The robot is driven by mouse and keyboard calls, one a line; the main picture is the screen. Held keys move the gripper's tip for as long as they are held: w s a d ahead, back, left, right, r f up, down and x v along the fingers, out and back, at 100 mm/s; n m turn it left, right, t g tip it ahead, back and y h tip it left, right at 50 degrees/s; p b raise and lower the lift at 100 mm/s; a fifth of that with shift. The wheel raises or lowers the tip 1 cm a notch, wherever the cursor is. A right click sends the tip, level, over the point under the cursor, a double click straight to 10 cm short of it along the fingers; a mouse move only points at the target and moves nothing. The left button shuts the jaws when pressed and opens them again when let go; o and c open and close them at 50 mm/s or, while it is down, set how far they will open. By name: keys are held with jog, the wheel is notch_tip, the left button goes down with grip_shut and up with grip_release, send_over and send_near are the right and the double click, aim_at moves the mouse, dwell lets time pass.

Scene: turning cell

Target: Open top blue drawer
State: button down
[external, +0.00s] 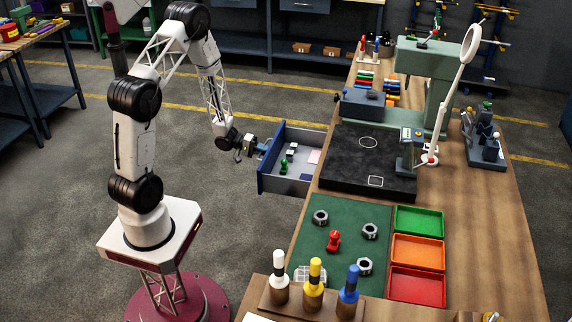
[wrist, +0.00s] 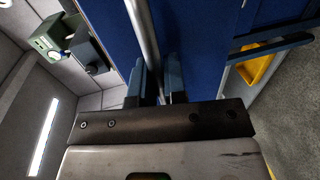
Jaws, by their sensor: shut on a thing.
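The blue drawer (external: 286,186) stands pulled out from the left side of the wooden workbench in the external view. Its inside shows, with a green piece, small light-coloured items and a pinkish sheet in it. My gripper (external: 252,148) is at the drawer's front on the left. In the wrist view, the blue drawer front (wrist: 205,45) fills the upper middle, with a metal bar handle (wrist: 143,35) along it. My gripper's two fingers (wrist: 158,85) are shut on this handle. The exact contact is partly hidden by the gripper body.
The workbench (external: 470,240) carries a black mat (external: 345,170), a green press (external: 425,75), a magnifier lamp (external: 471,44) and green, orange and red trays (external: 418,252). Coloured-handled tools (external: 314,285) stand at the near end. The floor left of the drawer is clear.

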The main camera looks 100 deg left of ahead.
jog(key=c, duration=1.2)
grip_release()
jog(key=shift+v, duration=3.9)
